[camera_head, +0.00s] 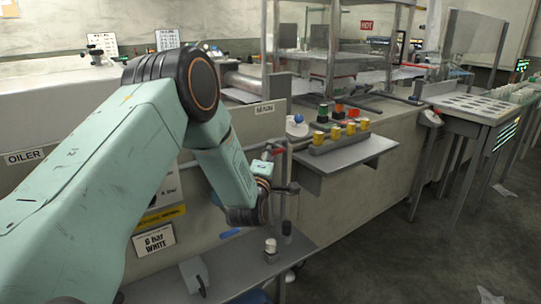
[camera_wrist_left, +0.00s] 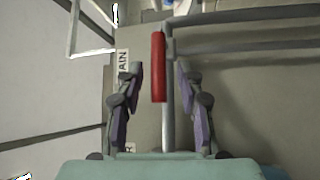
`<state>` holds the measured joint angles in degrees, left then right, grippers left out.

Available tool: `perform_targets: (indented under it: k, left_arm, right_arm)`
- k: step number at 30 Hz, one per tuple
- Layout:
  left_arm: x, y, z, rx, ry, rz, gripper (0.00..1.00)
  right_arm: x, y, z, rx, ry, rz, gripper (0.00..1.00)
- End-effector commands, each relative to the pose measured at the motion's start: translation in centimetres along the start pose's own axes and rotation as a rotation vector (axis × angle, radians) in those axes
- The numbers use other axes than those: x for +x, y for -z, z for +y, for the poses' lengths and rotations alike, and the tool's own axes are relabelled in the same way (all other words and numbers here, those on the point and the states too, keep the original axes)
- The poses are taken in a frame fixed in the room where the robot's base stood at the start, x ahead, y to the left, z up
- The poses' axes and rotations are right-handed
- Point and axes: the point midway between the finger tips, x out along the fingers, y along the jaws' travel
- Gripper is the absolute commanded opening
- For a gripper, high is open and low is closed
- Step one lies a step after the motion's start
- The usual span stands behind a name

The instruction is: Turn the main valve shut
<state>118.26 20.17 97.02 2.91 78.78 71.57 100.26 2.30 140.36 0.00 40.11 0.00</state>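The main valve's red lever handle (camera_wrist_left: 158,66) shows in the left wrist view, lying lengthwise along a grey pipe (camera_wrist_left: 168,125). A small red bit of the handle (camera_head: 277,151) shows in the head view, just past my left wrist. My left gripper (camera_wrist_left: 160,80) is open, with one finger on each side of the handle and a gap on both sides; I see no contact. In the head view, my left gripper (camera_head: 280,187) is mostly hidden by its own wrist. A label partly reading "AIN" (camera_wrist_left: 122,65) is beside the left finger. My right gripper is not in view.
Grey pipes (camera_wrist_left: 245,30) branch to the right near the handle. A lower grey shelf (camera_head: 240,268) lies beneath. The floor at right is mostly clear.

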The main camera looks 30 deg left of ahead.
Motion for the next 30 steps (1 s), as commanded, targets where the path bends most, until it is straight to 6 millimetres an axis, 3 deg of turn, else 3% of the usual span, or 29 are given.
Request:
perform_targets:
  k: [11,24,30]
  left_arm:
    - [0.77,-0.36,0.06,0.000,0.000,-0.004,0.37]
    - [0.74,-0.35,0.07,0.000,-0.001,-0.004,0.00]
    - [0.75,-0.38,0.09,0.001,-0.001,-0.005,0.00]
  right_arm:
    - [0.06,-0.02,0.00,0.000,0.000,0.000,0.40]
    - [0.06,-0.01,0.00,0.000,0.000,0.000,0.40]
    - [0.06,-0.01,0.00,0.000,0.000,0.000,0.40]
